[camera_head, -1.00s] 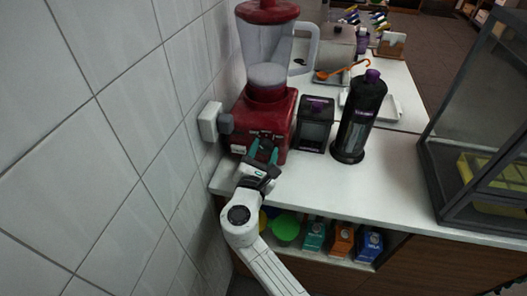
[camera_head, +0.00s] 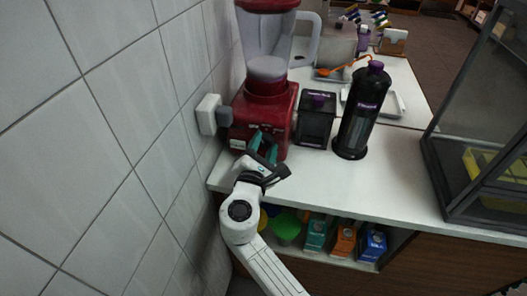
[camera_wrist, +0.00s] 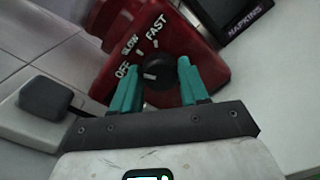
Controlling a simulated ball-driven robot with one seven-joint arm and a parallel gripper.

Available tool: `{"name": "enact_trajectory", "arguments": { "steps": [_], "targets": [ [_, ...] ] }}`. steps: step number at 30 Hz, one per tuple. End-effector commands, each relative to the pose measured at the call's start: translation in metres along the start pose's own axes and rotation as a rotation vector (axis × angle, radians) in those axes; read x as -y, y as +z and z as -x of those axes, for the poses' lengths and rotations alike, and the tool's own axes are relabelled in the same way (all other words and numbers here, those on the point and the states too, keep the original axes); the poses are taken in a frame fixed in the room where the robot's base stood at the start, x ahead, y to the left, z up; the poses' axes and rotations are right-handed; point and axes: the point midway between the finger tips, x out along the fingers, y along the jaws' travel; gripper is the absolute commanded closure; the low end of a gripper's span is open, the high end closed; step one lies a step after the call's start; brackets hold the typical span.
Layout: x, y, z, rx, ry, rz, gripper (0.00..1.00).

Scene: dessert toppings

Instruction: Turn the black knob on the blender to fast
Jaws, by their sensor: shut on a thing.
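The red blender (camera_head: 262,118) stands at the left end of the white counter, against the tiled wall. Its black knob (camera_wrist: 157,70) is on the front of the red base, with white OFF, SLOW and FAST labels around its left and upper sides. A short white mark on the knob points left, roughly toward OFF. My gripper (camera_wrist: 158,74) is shut on the knob, with one teal finger on each side of it. In the head view my gripper (camera_head: 262,146) hides the knob.
A black napkin box (camera_head: 315,120) and a tall black bottle (camera_head: 362,112) stand right of the blender. A wall socket with a plug (camera_head: 209,114) is close on the left. A glass case (camera_head: 485,130) stands at the far right. The counter front is clear.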

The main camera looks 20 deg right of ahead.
Motion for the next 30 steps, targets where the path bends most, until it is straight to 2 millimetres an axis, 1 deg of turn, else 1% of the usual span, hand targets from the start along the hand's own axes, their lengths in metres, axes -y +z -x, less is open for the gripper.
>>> {"name": "enact_trajectory", "arguments": {
  "steps": [2, 21, 30],
  "targets": [
    [0.004, -0.0044, 0.0001, 0.002, 0.001, -0.072, 0.86],
    [0.0054, -0.0052, 0.0001, 0.002, 0.0, -0.681, 0.86],
    [0.0052, -0.0047, 0.0002, 0.002, 0.0, -0.929, 0.86]
  ]
}}
